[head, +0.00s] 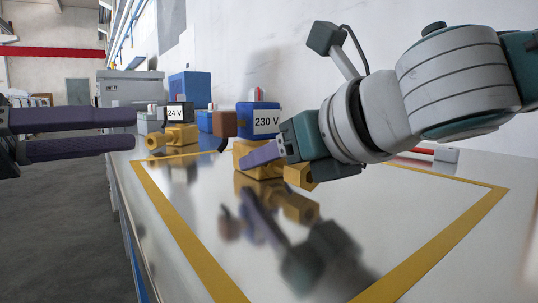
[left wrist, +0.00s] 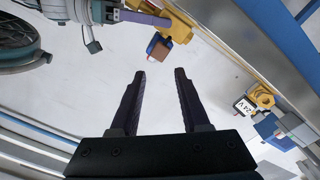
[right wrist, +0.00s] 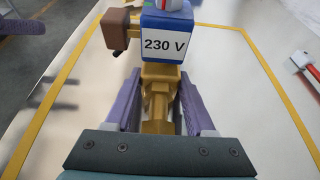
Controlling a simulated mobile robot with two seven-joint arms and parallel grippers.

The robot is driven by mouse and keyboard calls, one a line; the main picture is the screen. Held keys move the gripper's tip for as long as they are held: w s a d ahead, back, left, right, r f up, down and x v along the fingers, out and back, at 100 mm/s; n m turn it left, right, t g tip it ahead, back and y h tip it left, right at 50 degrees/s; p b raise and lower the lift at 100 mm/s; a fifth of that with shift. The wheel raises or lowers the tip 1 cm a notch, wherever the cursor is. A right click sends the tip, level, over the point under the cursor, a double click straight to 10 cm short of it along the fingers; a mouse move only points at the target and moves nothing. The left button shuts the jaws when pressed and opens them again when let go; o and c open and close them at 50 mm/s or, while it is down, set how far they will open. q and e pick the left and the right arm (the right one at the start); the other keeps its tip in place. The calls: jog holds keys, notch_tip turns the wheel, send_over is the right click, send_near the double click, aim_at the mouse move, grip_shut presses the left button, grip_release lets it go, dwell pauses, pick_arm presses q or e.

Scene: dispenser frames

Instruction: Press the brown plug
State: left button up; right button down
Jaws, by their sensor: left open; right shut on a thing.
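The brown plug (head: 223,124) is a small brown block at the left side of the blue box labelled 230 V (head: 259,117); it also shows in the right wrist view (right wrist: 125,32). The box stands on a yellow body (right wrist: 158,78). My right gripper (right wrist: 160,82) is shut on that yellow body, a purple finger along each side. My left gripper (head: 133,130) is open and empty, left of the plug in the head view. In the left wrist view the plug (left wrist: 157,46) lies beyond the two fingertips, apart from them.
A second yellow unit (head: 174,137) with a 24 V label (head: 176,112) stands farther back, left of the plug. A white object with red (head: 446,154) lies at the right. The glossy tabletop (head: 420,210) inside the yellow tape is clear in front. A wall stands behind.

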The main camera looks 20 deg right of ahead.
pick_arm(q)
jog(key=shift+d+r, duration=0.15)
jog(key=shift+d, duration=0.05)
jog(key=shift+c, duration=0.8)
jog(key=r+n+t, duration=0.1)
jog(key=d+r+n+t+h, duration=0.1)
jog(key=t, duration=0.1)
jog(key=s+d+r+n+t, duration=0.1)
jog(key=shift+d+r+t, duration=0.1)
jog(key=shift+r+t, duration=0.15)
jog(key=shift+t, duration=0.05)
jog(key=c, duration=0.4)
jog(key=n+t, duration=0.1)
jog(key=n, duration=0.1)
jog(key=r+n+t+y, duration=0.1)
jog(key=n+t, duration=0.1)
jog(key=s+n+t, duration=0.1)
jog(key=n+t, duration=0.1)
jog(key=shift+a+r+y, duration=0.2)
jog(key=shift+r+y, duration=0.1)
jog(key=shift+y, duration=0.1)
grip_shut()
jog(key=s+a+f+n+t+y, duration=0.1)
jog(key=s+f+n+y, duration=0.4)
jog(key=n, duration=0.5)
jog(key=s+y, duration=0.2)
jog(key=shift+a+f+y, duration=0.15)
jog(key=shift+a+y, duration=0.2)
jog(key=shift+y, duration=0.05)
